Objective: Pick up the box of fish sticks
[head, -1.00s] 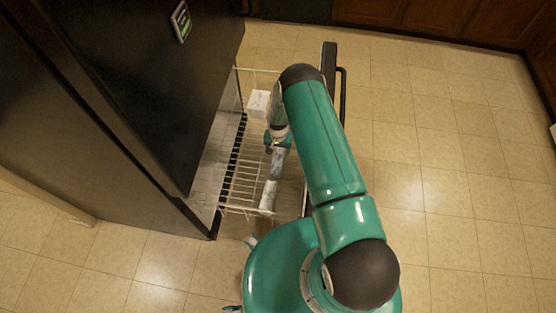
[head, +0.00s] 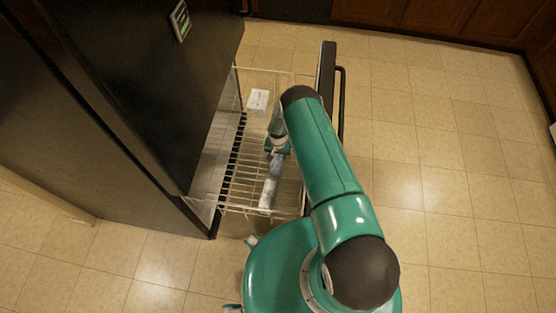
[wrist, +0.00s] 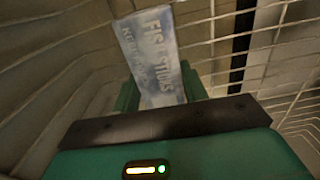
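The box of fish sticks (wrist: 152,50) is white and pale blue, with its printed name readable in the wrist view. It stands tilted between the two green fingers of my gripper (wrist: 162,92), which lie along its sides. Whether they press on it is not clear. In the head view my gripper (head: 276,149) is low inside the pulled-out wire freezer basket, at the far end of the box (head: 276,165). My arm covers part of the basket's right side.
The wire basket (head: 240,185) has thin white bars around the gripper. A white box (head: 257,101) lies at its far end and a whitish package (head: 268,194) near its front. The dark drawer front (head: 327,75) borders the right; the black fridge (head: 140,80) stands left.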

